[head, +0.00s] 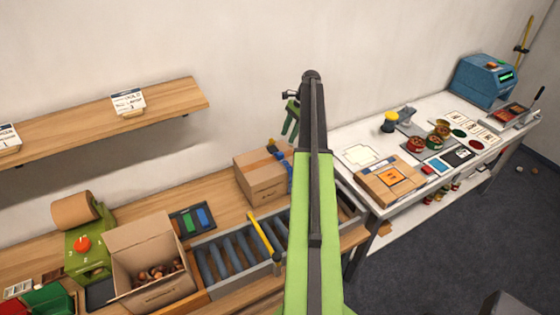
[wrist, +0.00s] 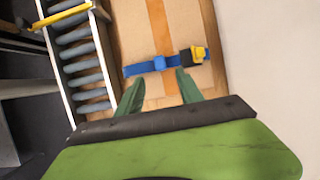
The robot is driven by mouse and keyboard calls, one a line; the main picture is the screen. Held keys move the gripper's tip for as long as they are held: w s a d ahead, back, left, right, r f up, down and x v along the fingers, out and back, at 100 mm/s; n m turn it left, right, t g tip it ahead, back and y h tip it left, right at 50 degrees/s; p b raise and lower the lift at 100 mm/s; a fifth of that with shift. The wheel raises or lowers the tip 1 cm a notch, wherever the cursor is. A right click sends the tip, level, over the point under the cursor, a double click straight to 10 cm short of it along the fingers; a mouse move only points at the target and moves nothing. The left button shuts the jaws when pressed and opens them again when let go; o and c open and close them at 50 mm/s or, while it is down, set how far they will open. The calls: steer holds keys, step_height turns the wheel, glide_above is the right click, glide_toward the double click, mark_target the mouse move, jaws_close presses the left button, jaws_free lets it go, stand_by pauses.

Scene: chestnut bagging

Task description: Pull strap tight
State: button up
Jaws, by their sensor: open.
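A closed cardboard box (head: 262,178) stands at the right end of the wooden bench, behind the roller track. A blue strap (wrist: 141,69) runs across the box top in the wrist view, over a strip of brown tape. A blue piece (wrist: 160,63) sits on the strap, and a black and yellow buckle (wrist: 192,55) is at its right end near the box edge. My gripper (wrist: 158,86) is open and empty, its two green fingers pointing at the strap from just short of it. In the head view my gripper (head: 290,121) is partly hidden behind my arm.
The roller track (head: 230,256) has a yellow bar (head: 264,236) across it. An open carton (head: 148,262) of chestnuts stands to the left. A white table (head: 360,134) with several items is at right. A wall is close behind the box.

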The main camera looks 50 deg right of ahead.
mark_target(281, 153)
steer(key=b+x, duration=0.7)
steer(key=x, duration=0.2)
steer(key=shift+a+f, duration=0.15)
steer(key=shift+f, duration=0.2)
steer(key=shift+r, duration=0.1)
steer(key=shift+c, duration=0.3)
jaws_close()
stand_by(0.4)
